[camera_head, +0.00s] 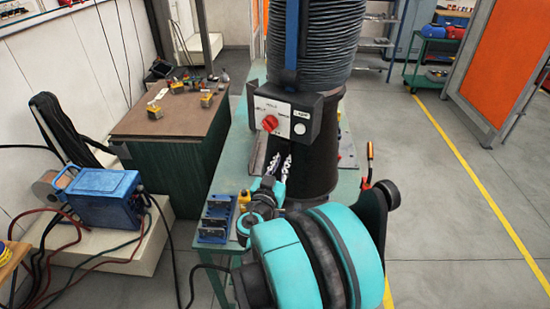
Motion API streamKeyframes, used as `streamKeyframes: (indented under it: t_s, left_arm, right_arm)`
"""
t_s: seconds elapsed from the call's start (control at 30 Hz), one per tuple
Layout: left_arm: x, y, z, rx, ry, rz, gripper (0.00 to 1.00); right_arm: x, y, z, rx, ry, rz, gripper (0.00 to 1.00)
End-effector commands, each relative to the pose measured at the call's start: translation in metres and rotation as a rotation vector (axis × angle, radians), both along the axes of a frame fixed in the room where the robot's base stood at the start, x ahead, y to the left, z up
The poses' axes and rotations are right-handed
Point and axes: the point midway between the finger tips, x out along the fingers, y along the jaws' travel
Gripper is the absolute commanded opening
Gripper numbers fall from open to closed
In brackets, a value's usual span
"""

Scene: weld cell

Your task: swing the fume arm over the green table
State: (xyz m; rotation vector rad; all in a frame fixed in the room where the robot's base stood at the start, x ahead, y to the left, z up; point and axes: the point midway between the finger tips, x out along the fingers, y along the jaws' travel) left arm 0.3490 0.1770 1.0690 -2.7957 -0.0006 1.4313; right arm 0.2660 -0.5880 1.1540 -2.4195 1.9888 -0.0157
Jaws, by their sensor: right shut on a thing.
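The fume arm is a black corrugated hose (320,50) that hangs from above and ends in a black hood (315,165). A grey control box (286,118) with a red knob sits on its front. The hood is over the green table (228,172), a narrow table with a pale green top. My right gripper (278,165) reaches up from below and is shut on the front of the hood, under the control box. The exact part between its fingers is hard to make out. My left gripper is out of view.
Blue blocks (215,218) stand on the table's near left corner. A brown-topped bench (150,115) is to the left, with a blue welding unit (95,195) and cables nearer. An orange panel (508,70) stands at the right. The floor (445,220) at the right is clear.

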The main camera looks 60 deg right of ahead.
Motion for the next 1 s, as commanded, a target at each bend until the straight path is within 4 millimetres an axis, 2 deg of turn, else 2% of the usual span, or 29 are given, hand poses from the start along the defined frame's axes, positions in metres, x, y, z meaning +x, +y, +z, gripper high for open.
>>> streamKeyframes:
  t_s: [0.37, 0.4, 0.47, 0.5, 0.8, 0.87, 1.0]
  left_arm:
    - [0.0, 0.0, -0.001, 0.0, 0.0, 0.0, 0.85]
    - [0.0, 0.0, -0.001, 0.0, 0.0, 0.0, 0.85]
    - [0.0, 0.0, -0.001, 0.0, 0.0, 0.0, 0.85]
    - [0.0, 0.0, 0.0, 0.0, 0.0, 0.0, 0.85]
    - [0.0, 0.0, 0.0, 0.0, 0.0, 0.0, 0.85]
    - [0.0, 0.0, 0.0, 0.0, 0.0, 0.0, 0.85]
    - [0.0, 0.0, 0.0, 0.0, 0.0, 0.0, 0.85]
  right_arm:
    - [0.0, 0.003, -0.003, 0.006, -0.006, 0.009, 0.0]
    - [0.0, 0.003, -0.003, 0.006, -0.006, 0.009, 0.16]
    - [0.0, 0.003, -0.003, 0.006, -0.006, 0.009, 0.32]
    - [0.0, 0.003, -0.002, 0.006, -0.006, 0.008, 0.34]
    - [0.0, 0.004, -0.001, 0.004, -0.003, 0.006, 0.34]
    - [-0.001, 0.008, -0.001, 0.004, -0.003, 0.007, 0.34]
    - [-0.004, 0.03, -0.001, 0.004, -0.003, 0.011, 0.34]
